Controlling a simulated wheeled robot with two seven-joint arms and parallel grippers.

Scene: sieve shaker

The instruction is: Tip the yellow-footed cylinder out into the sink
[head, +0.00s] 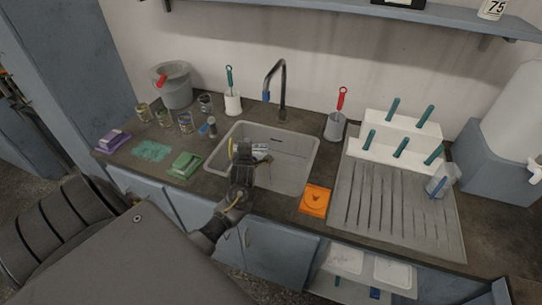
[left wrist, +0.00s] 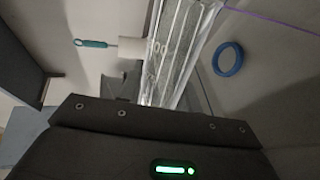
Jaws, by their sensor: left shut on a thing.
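My left gripper (head: 243,153) is over the sink (head: 290,172) and shut on a clear cylinder (head: 261,152). A yellow edge, seemingly its foot (head: 231,148), shows at the left of the jaws. The cylinder looks tipped well over, with its other end toward the right. In the left wrist view the clear ribbed cylinder (left wrist: 180,50) rises from behind the gripper's dark edge and leaves the top of the picture. The yellow foot is hidden there, and I cannot tell whether anything is inside. My right gripper is not in view.
The faucet (head: 282,88) stands behind the sink. Several glass jars (head: 186,122), a green sponge (head: 185,164) and a white brush holder (head: 233,104) are left of and behind it. An orange pad (head: 315,200) and a ridged drainboard (head: 395,210) are right. A blue ring (left wrist: 228,58) shows near the cylinder.

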